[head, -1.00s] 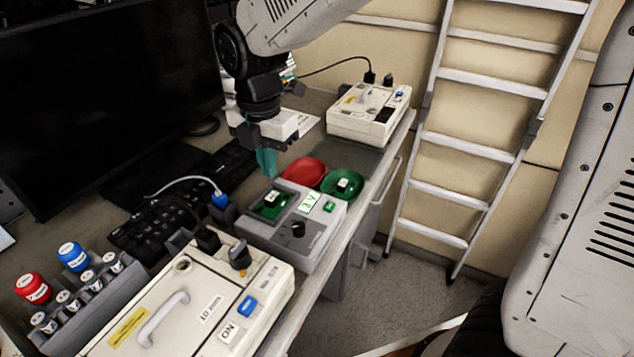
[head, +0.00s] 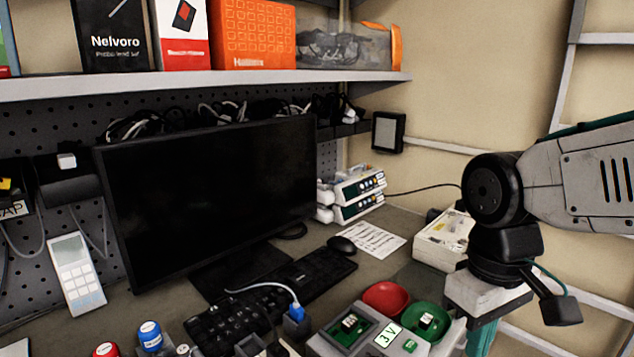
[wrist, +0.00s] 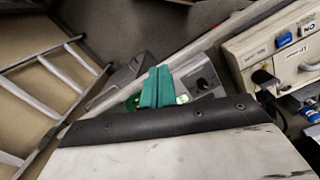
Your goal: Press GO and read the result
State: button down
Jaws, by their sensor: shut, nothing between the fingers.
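The grey tester (head: 318,343) is at the bottom edge of the head view, its front part cut off. A green circuit piece (head: 350,324) sits in its dark recess. A tilted label or display (head: 387,335) on it reads "3 V". A small green button (head: 410,345) is beside that; its lettering is too small to read. My gripper (head: 481,340) with teal fingers hangs right of the tester in the head view, its tips cut off or hidden. In the wrist view its fingers (wrist: 156,87) are together and empty, in front of the tester (wrist: 198,78), which they partly hide.
A red dish (head: 386,300) and a green dish (head: 435,312) holding another circuit piece stand behind the tester. A monitor (head: 205,200), keyboard (head: 300,270) and mouse (head: 342,245) stand left of them. A white box (head: 440,235) stands behind my arm.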

jog(key=s+d+r+m+t, duration=0.2)
jog(key=s+d+m, duration=0.2)
jog(key=s+d, duration=0.1)
jog(key=shift+s+d+m, duration=0.3)
jog(key=shift+s+d, duration=0.05)
jog(key=shift+s, duration=0.2)
jog(key=w+a+n, duration=0.5)
jog(key=w+n, duration=0.3)
jog(key=n, duration=0.5)
jog(key=w+a+r+n+g, duration=0.1)
jog(key=w+a+n, duration=0.3)
jog(key=w+n, duration=0.5)
jog(key=shift+a+n, duration=0.35)
jog(key=shift+n, duration=2.15)
jog(key=shift+w+r, duration=0.1)
